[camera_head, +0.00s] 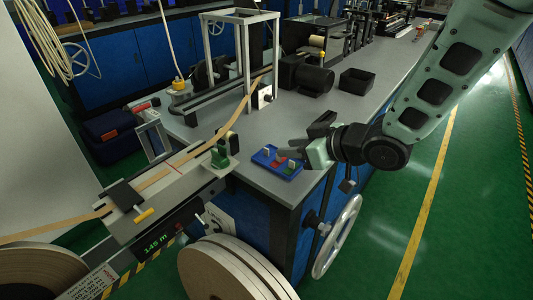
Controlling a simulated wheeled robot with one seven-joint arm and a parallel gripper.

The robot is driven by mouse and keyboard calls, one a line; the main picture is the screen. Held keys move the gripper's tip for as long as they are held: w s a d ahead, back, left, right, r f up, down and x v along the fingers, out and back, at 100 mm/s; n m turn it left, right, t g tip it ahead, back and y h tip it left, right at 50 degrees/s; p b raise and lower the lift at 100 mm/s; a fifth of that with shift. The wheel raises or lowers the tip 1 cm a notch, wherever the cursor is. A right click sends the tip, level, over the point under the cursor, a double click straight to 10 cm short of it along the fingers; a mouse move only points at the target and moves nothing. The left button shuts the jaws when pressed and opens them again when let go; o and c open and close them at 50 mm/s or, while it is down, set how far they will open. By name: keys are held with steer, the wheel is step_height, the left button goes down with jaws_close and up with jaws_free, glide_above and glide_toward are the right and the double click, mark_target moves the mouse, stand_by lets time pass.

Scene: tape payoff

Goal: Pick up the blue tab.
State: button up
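A small blue tray (259,160) lies on the grey bench top near its front corner. It holds small tabs: a pale one (266,150), a red one (281,160) and a green one (291,164). I cannot make out a blue tab apart from the blue tray; it may be hidden by the gripper or blend in.
A green fixture (220,154) stands left of the tray, by the tape track (165,185). A black open box (356,80) and dark machines stand farther back. A white handwheel (337,236) and large tape rolls (225,272) are below the bench front. Bench between tray and box is clear.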

mark_target(271, 158)
steer(key=x, duration=0.7)
steer(key=shift+w+a+f+p, duration=0.1)
steer(key=shift+w+f+p, duration=0.1)
steer(key=shift+w+p, duration=0.1)
jaws_close()
